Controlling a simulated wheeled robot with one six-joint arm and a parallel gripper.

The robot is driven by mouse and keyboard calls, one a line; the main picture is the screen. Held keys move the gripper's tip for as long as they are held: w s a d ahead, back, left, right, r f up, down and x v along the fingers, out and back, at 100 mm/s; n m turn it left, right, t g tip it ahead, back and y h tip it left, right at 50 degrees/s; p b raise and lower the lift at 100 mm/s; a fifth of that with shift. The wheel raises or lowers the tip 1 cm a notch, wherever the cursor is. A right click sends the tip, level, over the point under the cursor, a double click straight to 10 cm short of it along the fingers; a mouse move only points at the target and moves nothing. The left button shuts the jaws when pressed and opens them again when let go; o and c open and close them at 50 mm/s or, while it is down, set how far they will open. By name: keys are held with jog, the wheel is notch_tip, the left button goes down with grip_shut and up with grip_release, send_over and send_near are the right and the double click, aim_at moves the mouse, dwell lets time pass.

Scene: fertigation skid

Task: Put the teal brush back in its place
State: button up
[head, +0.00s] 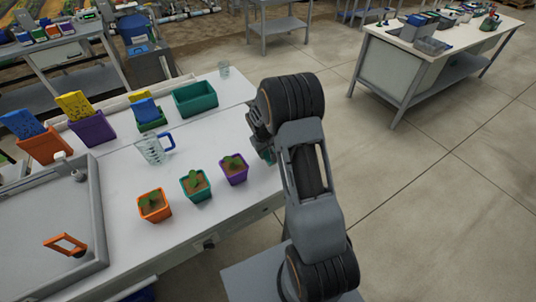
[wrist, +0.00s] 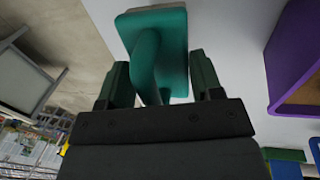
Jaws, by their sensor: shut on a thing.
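The teal brush (wrist: 176,30) fills the upper middle of the wrist view, a flat teal block with a curved teal handle. My gripper (wrist: 160,72) is shut on its handle, with one dark green finger on each side. In the head view my gripper (head: 262,150) is at the right edge of the white bench, mostly hidden behind my arm. Only a small teal-green patch shows there, and I cannot tell whether it is brush or finger. Whether the brush touches the bench is unclear.
An orange-handled tool (head: 65,244) lies in the grey tray (head: 95,215).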

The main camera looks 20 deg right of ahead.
aim_at(267, 152)
jog(key=shift+f+p, duration=0.35)
jog(key=shift+f, duration=1.1)
jog(key=shift+f, duration=0.2)
jog(key=o, duration=0.9)
